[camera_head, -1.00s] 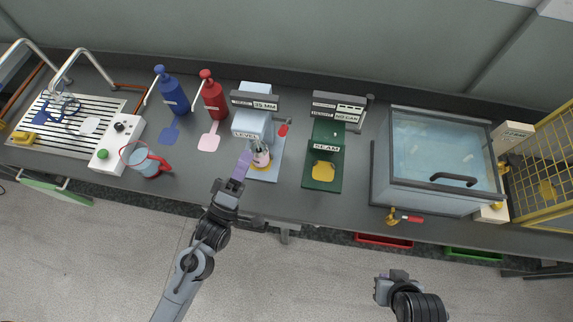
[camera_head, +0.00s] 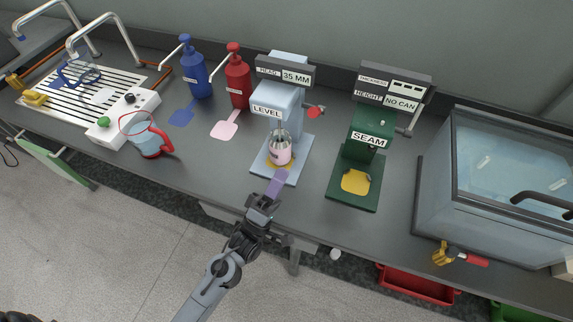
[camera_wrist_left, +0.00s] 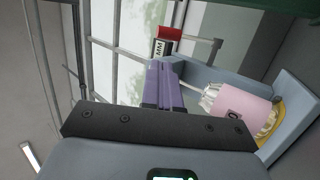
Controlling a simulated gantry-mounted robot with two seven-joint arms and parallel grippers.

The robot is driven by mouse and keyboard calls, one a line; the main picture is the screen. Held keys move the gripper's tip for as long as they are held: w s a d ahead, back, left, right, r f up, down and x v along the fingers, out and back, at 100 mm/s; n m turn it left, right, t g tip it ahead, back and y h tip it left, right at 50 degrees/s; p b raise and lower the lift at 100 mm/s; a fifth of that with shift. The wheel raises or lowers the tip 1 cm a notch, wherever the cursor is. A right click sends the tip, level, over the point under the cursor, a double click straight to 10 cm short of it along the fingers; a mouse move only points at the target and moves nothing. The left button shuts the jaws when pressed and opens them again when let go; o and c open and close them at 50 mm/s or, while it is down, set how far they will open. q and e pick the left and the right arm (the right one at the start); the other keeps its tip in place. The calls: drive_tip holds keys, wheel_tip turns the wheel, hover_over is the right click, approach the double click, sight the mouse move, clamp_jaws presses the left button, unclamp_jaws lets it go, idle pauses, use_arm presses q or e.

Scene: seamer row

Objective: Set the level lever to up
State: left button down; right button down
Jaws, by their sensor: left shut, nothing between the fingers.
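The level machine (camera_head: 284,95) is light blue, labelled LEVEL, with a display reading 35 MM. Its level lever (camera_head: 315,111) has a red end and sticks out on the machine's right side; I cannot tell its exact setting. A pink-labelled can (camera_head: 280,152) with pale pieces at its top stands on the machine's base, and it also shows in the left wrist view (camera_wrist_left: 243,108). My left gripper (camera_head: 279,178) has purple fingers, shut and empty, at the base's front edge, below and apart from the lever. The fingers (camera_wrist_left: 165,82) also show in the wrist view. My right gripper is out of view.
The green seam machine (camera_head: 363,150) stands to the right, reading NO CAN, with a gap between. Red (camera_head: 238,80) and blue (camera_head: 195,70) pump bottles and a red-handled jug (camera_head: 146,138) stand to the left. A glass-topped tank (camera_head: 495,180) is far right.

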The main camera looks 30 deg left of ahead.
use_arm(q)
approach(318, 110)
drive_tip(key=x, duration=0.4)
drive_tip(key=shift+w+a+r+b, duration=0.15)
drive_tip(key=shift+w+a+b, duration=0.2)
drive_tip(key=shift+b, duration=0.05)
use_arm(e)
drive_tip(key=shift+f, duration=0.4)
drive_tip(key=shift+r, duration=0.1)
